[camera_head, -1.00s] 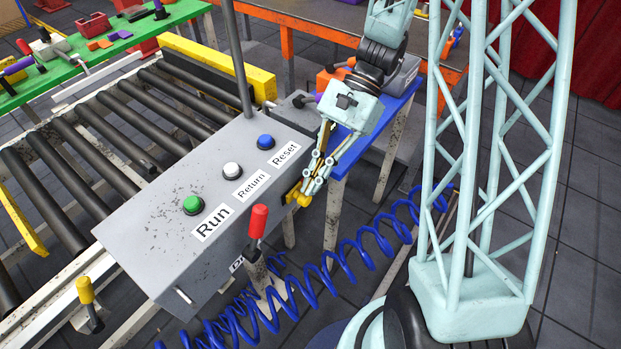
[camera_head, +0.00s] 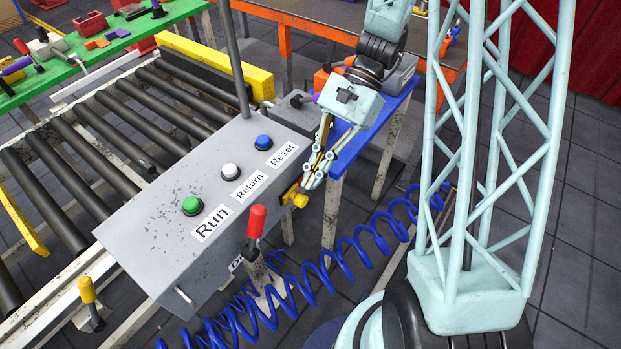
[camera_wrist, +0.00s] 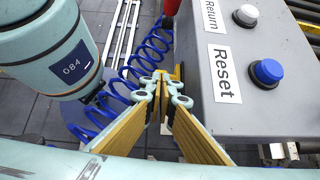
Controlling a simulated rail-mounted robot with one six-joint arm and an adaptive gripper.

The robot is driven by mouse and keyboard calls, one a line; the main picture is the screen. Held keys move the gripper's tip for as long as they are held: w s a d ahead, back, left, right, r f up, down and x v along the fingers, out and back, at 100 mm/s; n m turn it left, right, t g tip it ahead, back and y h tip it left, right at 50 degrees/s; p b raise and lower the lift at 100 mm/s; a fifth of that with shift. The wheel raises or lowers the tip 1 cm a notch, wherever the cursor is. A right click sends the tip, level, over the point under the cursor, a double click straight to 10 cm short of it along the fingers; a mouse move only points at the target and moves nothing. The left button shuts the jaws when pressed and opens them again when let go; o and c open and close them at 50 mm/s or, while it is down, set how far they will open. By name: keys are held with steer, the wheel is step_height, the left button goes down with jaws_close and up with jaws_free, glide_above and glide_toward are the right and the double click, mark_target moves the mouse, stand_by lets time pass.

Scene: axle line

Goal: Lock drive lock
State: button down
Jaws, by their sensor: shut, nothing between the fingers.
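My gripper (camera_head: 308,185) is shut and empty beside the right end of the grey control box, with its fingers pointing down. In the wrist view its fingertips (camera_wrist: 165,80) are together. A yellow knob (camera_head: 301,200) on the box's side is just below the fingertips; I cannot tell whether they touch. In the wrist view the knob is mostly hidden behind the fingers. A red-handled lever (camera_head: 257,221) stands upright at the front of the box, near a partly hidden label. I cannot tell for certain which of these is the drive lock.
The control box (camera_head: 170,250) has a green Run button (camera_head: 192,205), a white Return button (camera_head: 231,173) and a blue Reset button (camera_head: 263,142) on top. A coiled blue hose (camera_head: 345,255) runs below my gripper. A roller conveyor (camera_head: 110,130) lies behind the box.

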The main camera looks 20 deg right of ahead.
steer(key=p+v, duration=0.3)
steer(key=v, duration=0.9)
steer(key=shift+r, duration=0.1)
stand_by(0.5)
steer(key=s+a+r+n+t+h, duration=0.3)
steer(key=s+r+n, duration=0.3)
steer(key=s+r, duration=0.3)
steer(key=s+a+r+n+t+h, duration=0.4)
steer(key=s+r, duration=0.6)
steer(key=r, duration=0.5)
steer(key=shift+s+r+n+t+h, duration=0.25)
steer(key=shift+n+t+h, duration=0.25)
steer(key=shift+n, duration=0.8)
steer(key=shift+a, duration=0.3)
stand_by(1.0)
